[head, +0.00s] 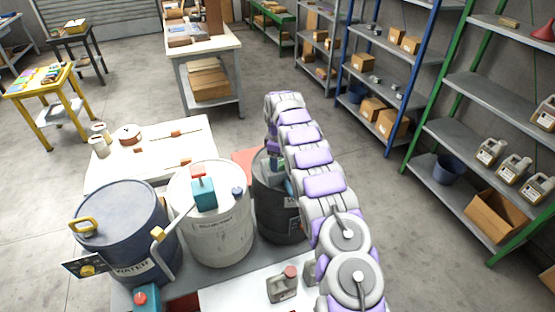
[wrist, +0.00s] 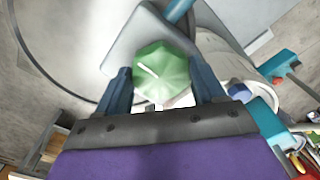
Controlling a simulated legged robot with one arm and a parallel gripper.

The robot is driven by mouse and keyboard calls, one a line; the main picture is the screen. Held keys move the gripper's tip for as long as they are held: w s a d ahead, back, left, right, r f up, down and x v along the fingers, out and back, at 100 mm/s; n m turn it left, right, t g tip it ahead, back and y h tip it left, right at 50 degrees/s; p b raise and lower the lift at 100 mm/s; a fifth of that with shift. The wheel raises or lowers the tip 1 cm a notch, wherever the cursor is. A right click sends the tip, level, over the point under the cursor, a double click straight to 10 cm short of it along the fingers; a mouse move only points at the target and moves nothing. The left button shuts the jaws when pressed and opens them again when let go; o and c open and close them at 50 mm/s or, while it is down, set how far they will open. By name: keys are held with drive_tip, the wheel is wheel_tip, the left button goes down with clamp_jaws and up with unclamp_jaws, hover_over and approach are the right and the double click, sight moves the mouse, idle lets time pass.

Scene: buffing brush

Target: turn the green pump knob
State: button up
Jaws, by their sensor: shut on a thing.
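The green pump knob (wrist: 160,68) is faceted with a pale mark on top, and sits on a grey pump body (wrist: 140,35) in the wrist view. My gripper (wrist: 161,80) has one dark blue finger on each side of the knob and is shut on it. In the head view my arm reaches over the dark drum (head: 272,208) at the right of the drum row. The knob and fingertips are mostly hidden there behind my arm.
A white drum (head: 222,235) with a teal pump (head: 203,192) stands left of the dark drum, and a blue drum (head: 125,225) labelled WATER is further left. A grey jug (head: 282,287) stands in front. A white table (head: 190,150) with small items lies behind.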

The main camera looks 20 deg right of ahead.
drive_tip(key=shift+r, duration=0.1)
drive_tip(key=shift+r+m+p, duration=0.1)
drive_tip(key=shift+m+p, duration=0.55)
drive_tip(key=shift+m, duration=0.35)
drive_tip(key=m+p, duration=0.2)
drive_tip(key=m, duration=0.3)
drive_tip(key=shift+a, duration=0.1)
drive_tip(key=m+p, duration=0.1)
drive_tip(key=m, duration=0.4)
drive_tip(key=shift+w+a+p, duration=0.1)
drive_tip(key=shift+p, duration=0.2)
drive_tip(key=m, duration=0.3)
drive_tip(key=shift+m+p, duration=0.3)
drive_tip(key=shift+p, duration=0.1)
drive_tip(key=m+p, duration=0.1)
drive_tip(key=m, duration=0.3)
drive_tip(key=shift+m, duration=0.3)
drive_tip(key=m, duration=0.3)
drive_tip(key=shift+w, duration=0.1)
drive_tip(key=shift+m+p, duration=0.35)
drive_tip(key=shift+m, duration=0.75)
drive_tip(key=shift+a, duration=0.1)
